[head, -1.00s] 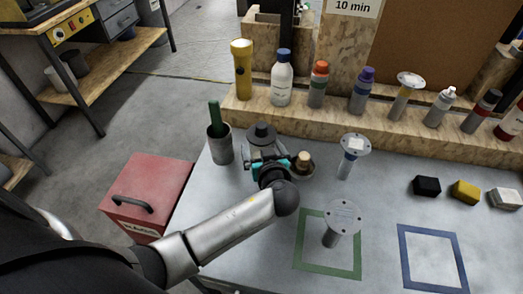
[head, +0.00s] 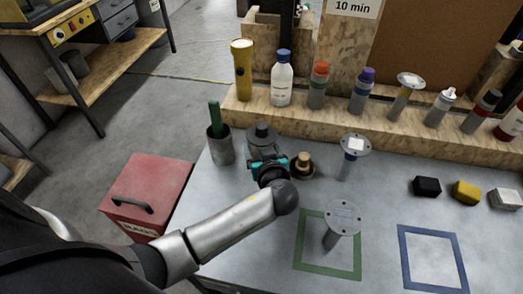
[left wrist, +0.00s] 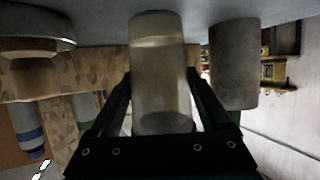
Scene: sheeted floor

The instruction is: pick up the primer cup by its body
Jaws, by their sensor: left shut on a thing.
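The primer cup (head: 262,136) is a grey cylinder with a dark top, standing near the left edge of the grey table. My left gripper (head: 265,160) reaches it from the front, low on its body. In the left wrist view the cup (left wrist: 160,50) is a pale cylinder between the two fingers of my left gripper (left wrist: 160,85), one along each side. The gripper is shut on the cup's body. The cup looks upright and seems to rest on the table; its base is hidden behind the gripper in the head view. My right gripper is not in view.
A grey pot (head: 220,150) with a green handle stands close left of the cup. A dark dish with a brass-coloured piece (head: 303,165) is close right. Flanged posts (head: 355,145) and green and blue outlined squares lie further right. A wooden ledge (head: 330,118) with bottles runs behind.

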